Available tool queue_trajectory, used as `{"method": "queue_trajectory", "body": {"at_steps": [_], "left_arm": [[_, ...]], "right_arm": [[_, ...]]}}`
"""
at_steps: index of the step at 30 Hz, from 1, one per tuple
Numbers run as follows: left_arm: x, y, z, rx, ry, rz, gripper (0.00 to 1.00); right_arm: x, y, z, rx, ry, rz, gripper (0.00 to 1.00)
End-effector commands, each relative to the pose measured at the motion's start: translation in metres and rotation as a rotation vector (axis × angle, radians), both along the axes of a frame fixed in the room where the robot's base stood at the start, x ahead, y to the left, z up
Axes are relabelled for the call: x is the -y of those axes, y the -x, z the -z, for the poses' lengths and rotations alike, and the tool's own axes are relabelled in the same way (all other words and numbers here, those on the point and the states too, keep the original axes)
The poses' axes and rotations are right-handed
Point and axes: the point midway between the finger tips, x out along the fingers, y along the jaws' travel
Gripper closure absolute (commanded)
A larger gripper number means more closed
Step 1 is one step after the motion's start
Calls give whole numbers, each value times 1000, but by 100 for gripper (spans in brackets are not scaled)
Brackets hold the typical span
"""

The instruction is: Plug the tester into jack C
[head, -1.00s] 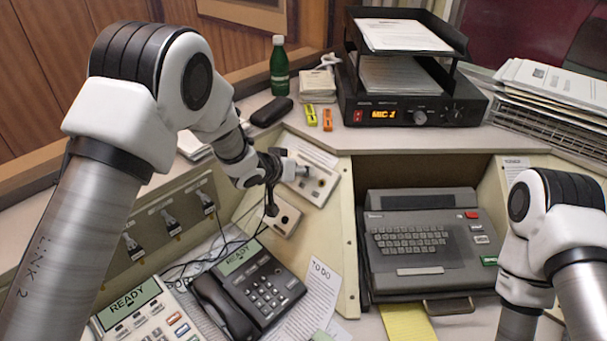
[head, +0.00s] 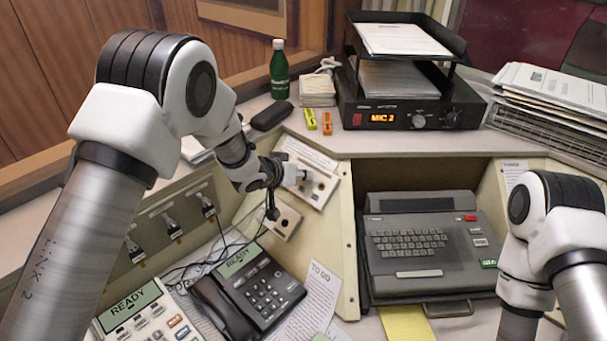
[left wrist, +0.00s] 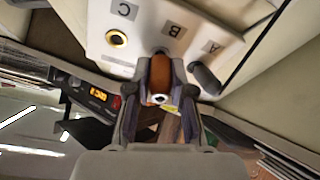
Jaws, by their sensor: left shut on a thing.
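The jack panel (head: 318,187) is a pale slanted plate beyond my left gripper. In the left wrist view the panel (left wrist: 145,25) carries labels C, B and A, upside down. Jack C (left wrist: 117,39) is an empty brass ring. A dark grey plug (left wrist: 205,78) stands in the A position. My left gripper (head: 284,177) is shut on the orange-brown tester (left wrist: 160,75). The tester's far end points at the B position and hides that jack; I cannot tell whether it is in it or just in front. My right gripper is out of view.
A desk phone (head: 248,290) with cables stands below the panel. A keyboard terminal (head: 420,243) sits in a recess to the right. A radio (head: 415,115) with a paper tray, a green bottle (head: 279,70) and a dark case (head: 271,115) stand on the upper ledge.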

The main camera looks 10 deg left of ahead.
Motion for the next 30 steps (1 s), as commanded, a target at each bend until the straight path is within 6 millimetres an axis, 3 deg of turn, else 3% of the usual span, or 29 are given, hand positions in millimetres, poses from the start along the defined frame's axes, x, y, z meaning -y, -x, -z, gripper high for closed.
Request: {"method": "queue_trajectory", "body": {"at_steps": [30], "left_arm": [[-8, 13, -18, 1, 0, 0, 100]], "right_arm": [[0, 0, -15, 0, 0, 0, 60]]}}
